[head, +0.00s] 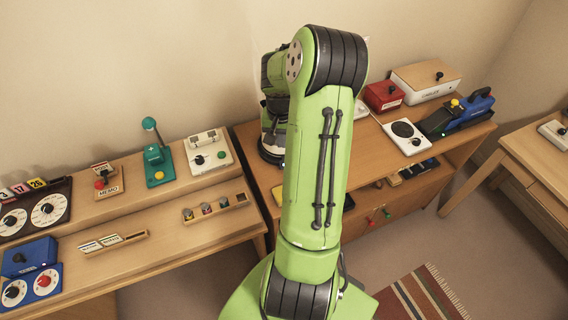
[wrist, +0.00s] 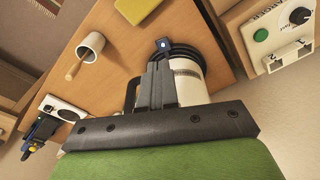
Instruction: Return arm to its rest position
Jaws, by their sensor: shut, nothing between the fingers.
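My green arm (head: 315,170) stands tall in the middle of the head view, bent at a black-banded joint at the top. Its far end folds down behind the upper link, so my gripper is largely hidden there. In the wrist view my gripper (wrist: 160,88) shows its dark fingers together, with nothing between them. Right behind the fingers is a white, rounded vessel (wrist: 187,80) with a dark base and a dark handle, on the wooden desk top (wrist: 125,50). I cannot tell whether the fingers touch it.
A cup with a wooden stick (wrist: 91,46) stands nearby in the wrist view. Left desk: a teal device (head: 157,165), a white switch box (head: 208,155) and a small rack (head: 216,208). Right desk: a red box (head: 383,96), a white dial unit (head: 406,137) and a blue device (head: 470,110).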

